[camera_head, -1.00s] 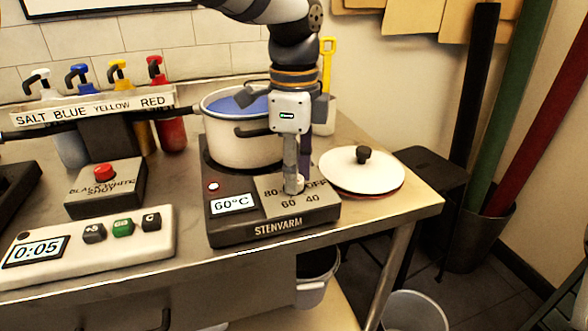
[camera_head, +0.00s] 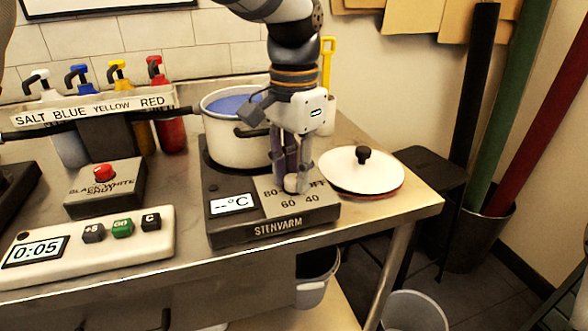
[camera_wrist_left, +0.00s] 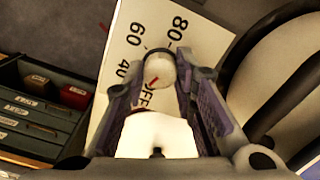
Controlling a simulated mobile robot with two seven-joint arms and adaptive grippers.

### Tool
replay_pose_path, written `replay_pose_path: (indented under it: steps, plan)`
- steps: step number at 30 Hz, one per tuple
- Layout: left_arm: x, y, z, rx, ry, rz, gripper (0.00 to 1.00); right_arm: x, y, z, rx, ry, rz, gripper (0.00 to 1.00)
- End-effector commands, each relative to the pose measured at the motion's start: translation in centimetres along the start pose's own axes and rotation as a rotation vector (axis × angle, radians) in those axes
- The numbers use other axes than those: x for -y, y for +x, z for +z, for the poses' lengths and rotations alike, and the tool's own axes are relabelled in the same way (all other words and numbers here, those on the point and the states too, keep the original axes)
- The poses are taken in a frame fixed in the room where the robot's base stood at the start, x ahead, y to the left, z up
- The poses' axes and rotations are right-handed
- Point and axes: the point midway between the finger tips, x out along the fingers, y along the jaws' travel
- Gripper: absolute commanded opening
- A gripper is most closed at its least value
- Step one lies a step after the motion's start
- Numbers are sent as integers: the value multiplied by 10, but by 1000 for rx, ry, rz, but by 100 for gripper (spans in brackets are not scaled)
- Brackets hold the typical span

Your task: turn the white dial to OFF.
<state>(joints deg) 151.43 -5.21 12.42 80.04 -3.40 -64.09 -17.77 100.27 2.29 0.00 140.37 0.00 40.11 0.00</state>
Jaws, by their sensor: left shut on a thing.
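The white dial (camera_head: 291,184) sits on the front panel of the STENVARM hot plate (camera_head: 225,230), among the marks 80, 60, 40 and OFF. In the left wrist view the dial (camera_wrist_left: 160,71) is between my fingertips, and its red mark points toward OFF. My left gripper (camera_head: 290,181) points down from above and is shut on the dial; the fingers partly hide it in the head view. The hot plate's display (camera_head: 233,205) reads "--°C". My right gripper is not in view.
A white pot (camera_head: 232,145) with blue liquid stands on the hot plate behind my gripper. A white lid (camera_head: 345,178) with a black knob lies to the right. A timer box (camera_head: 90,255) and a red-button box (camera_head: 105,195) stand to the left.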

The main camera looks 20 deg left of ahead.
Motion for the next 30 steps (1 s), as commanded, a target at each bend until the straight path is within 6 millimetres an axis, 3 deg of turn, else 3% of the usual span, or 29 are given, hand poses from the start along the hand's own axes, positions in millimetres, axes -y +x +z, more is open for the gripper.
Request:
replay_pose_path:
  steps: [15, 30]
  plan:
    - [0, 0, 0, -1, -316, -2, 0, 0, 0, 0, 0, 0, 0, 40]
    - [0, 0, 0, 0, -375, -1, 0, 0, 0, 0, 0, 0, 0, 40]
